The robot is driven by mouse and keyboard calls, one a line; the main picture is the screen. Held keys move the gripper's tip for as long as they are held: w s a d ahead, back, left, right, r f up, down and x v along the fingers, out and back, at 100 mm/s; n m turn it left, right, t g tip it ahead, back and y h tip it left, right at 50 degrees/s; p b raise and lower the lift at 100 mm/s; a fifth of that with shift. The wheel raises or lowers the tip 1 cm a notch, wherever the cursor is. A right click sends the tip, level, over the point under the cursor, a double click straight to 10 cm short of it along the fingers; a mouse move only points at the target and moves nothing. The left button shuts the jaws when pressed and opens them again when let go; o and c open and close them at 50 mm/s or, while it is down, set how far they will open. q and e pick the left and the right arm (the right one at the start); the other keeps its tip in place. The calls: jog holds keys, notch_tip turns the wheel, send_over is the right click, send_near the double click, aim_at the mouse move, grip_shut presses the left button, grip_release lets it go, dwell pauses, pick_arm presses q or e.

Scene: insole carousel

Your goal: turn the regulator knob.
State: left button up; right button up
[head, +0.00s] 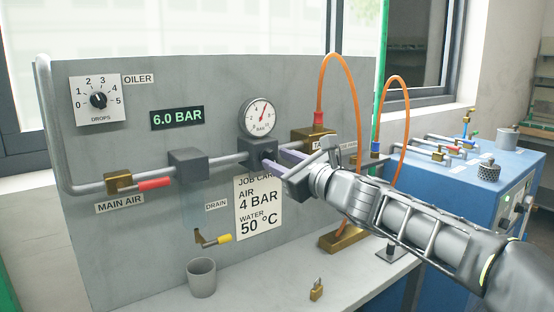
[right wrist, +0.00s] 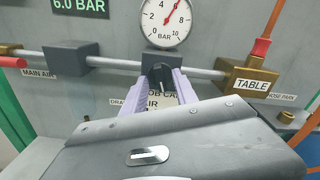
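The dark regulator knob (right wrist: 158,74) is on the front of a dark grey block (head: 262,150) in the pipe, below the round white pressure gauge (head: 258,116). The gauge's red needle points up and to the right. My right gripper (right wrist: 166,82) reaches the knob, with one pale purple finger on each side of it. I cannot tell whether the fingers press on the knob or leave a small gap. In the head view the right gripper (head: 272,160) hides most of the knob. A job card (head: 258,210) below reads air 4 bar, water 50 °C. My left gripper is not in view.
A green display (head: 177,118) reads 6.0 BAR. The oiler dial (head: 98,99) and the red-handled main air valve (head: 120,182) are on the left. Orange hoses (head: 337,57) arch on the right, near my arm.

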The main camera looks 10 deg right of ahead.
jog(key=shift+w+a, duration=0.25)
jog(key=shift+w, duration=0.35)
grip_shut()
